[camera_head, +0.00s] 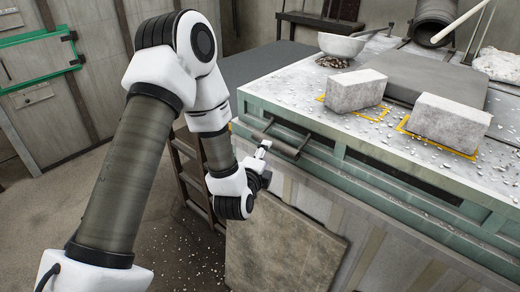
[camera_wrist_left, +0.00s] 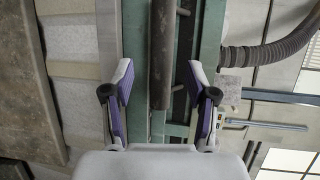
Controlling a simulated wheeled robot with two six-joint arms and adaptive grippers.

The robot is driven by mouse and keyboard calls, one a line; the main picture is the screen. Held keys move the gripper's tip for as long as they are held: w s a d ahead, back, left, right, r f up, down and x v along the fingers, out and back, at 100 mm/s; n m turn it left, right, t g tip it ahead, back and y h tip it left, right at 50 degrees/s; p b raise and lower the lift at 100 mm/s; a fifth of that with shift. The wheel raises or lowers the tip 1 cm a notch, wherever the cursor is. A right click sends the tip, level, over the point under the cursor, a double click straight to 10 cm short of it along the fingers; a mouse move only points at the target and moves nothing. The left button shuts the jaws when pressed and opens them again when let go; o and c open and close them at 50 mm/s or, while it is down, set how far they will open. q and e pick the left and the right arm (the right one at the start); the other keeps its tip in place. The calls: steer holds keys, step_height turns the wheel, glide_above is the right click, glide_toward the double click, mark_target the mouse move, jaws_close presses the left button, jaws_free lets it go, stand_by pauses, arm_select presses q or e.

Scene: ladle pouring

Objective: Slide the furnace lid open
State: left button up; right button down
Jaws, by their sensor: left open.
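The furnace (camera_head: 330,190) is a pale bench-like block with a green metal frame along its upper side. A dark bar handle (camera_head: 283,148) sticks out from that frame near its left end. A flat dark grey slab lies on the furnace top; I cannot tell whether it is the lid. My left gripper (camera_head: 263,150) is at the handle, in front of the green side. In the left wrist view, its two purple-padded fingers (camera_wrist_left: 161,72) are open, one on each side of the handle bar (camera_wrist_left: 162,45), with gaps to both pads. My right gripper is not in view.
Two pale blocks (camera_head: 355,91) (camera_head: 449,121) stand on yellow-marked spots on the furnace top, among scattered pebbles. A metal bowl (camera_head: 341,46) sits behind them. A dark rack stands left of the furnace. The floor at left has free room.

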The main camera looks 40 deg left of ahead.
mark_target(272, 147)
arm_select(q)
steer(key=shift+w+d+r+p, duration=0.1)
steer(key=shift+w+r+p, duration=0.1)
steer(key=shift+w, duration=0.35)
steer(key=shift+w+d+r+p, duration=0.1)
steer(key=shift+w+p, duration=0.1)
steer(key=shift+w, duration=0.3)
steer(key=x, duration=0.3)
steer(key=p+x, duration=0.1)
steer(key=x, duration=0.1)
steer(key=shift+s+a+f, duration=0.1)
steer(key=shift+a+f, duration=0.2)
steer(key=shift+f, duration=0.05)
steer(key=shift+w+a+f, duration=0.1)
steer(key=shift+w, duration=0.3)
steer(key=shift+c, duration=0.4)
jaws_close()
